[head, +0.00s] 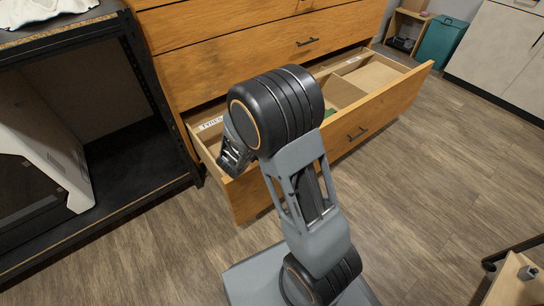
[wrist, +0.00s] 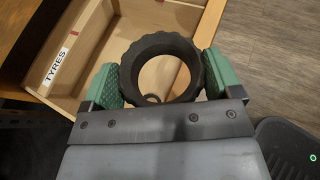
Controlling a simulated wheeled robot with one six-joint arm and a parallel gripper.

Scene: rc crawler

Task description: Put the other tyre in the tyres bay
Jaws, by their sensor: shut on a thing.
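A black knobbly tyre (wrist: 160,42) is held between the two green finger pads of my gripper (wrist: 161,78) in the wrist view. The pads press on its left and right sides. The tyre is over the bay marked by a white TYRES label (wrist: 57,67) on the drawer wall. A small dark curved thing (wrist: 152,99) shows through the tyre's hole; I cannot tell what it is. In the head view my gripper (head: 235,158) is at the left end of the open drawer (head: 365,128), near the TYRES label (head: 210,124). My arm hides much of the drawer.
The wooden drawer unit (head: 220,45) stands behind the open drawer. Dividers split the drawer into bays, with a small green thing (head: 334,113) partly hidden by my arm. A black shelf (head: 130,205) stands close on the left.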

